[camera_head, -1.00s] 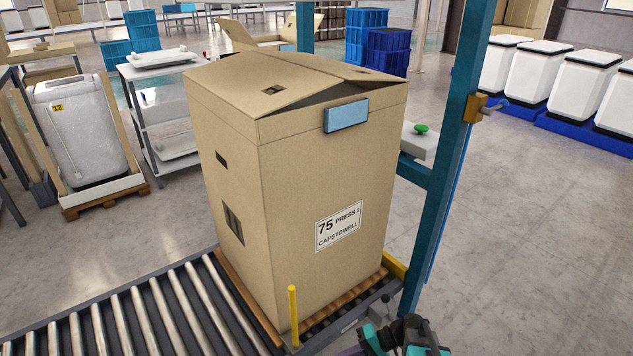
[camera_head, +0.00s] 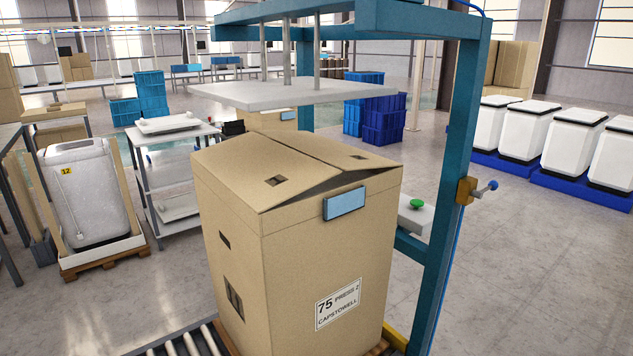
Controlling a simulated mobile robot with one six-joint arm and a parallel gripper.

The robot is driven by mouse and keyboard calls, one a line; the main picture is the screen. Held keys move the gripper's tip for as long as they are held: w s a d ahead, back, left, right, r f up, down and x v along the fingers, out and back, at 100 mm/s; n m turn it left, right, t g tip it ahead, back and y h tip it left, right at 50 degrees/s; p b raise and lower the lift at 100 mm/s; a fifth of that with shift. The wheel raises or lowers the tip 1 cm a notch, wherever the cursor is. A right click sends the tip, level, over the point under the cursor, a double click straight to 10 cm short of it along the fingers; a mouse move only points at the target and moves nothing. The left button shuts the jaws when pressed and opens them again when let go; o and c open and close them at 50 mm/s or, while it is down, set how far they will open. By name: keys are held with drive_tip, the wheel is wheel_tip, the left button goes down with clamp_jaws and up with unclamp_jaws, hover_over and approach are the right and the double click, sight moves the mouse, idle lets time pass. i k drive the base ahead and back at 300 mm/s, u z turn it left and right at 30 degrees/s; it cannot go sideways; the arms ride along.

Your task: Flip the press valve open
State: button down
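The press valve (camera_head: 466,190) is a small brass-yellow block on the right post of the teal press frame (camera_head: 455,200). Its grey lever with a blue ball knob (camera_head: 492,185) sticks out to the right, away from the post. A blue line runs along the post by the valve. The white press plate (camera_head: 285,93) hangs on rods above a tall cardboard carton (camera_head: 290,280) labelled "75 PRESS 2 CAPSTOWELL". The carton's top flaps are slightly raised, with a gap below the plate. My gripper is not in view.
A green button (camera_head: 417,204) sits on a pale box behind the post. The carton stands on a roller conveyor (camera_head: 185,343). White bins (camera_head: 525,130) on blue bases stand at the right. The floor right of the post is clear.

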sight(493, 185)
drive_tip(key=u, duration=0.2)
drive_tip(key=k, duration=0.6)
drive_tip(key=z, duration=1.55)
drive_tip(key=i, duration=1.85)
drive_tip(key=z, duration=0.05)
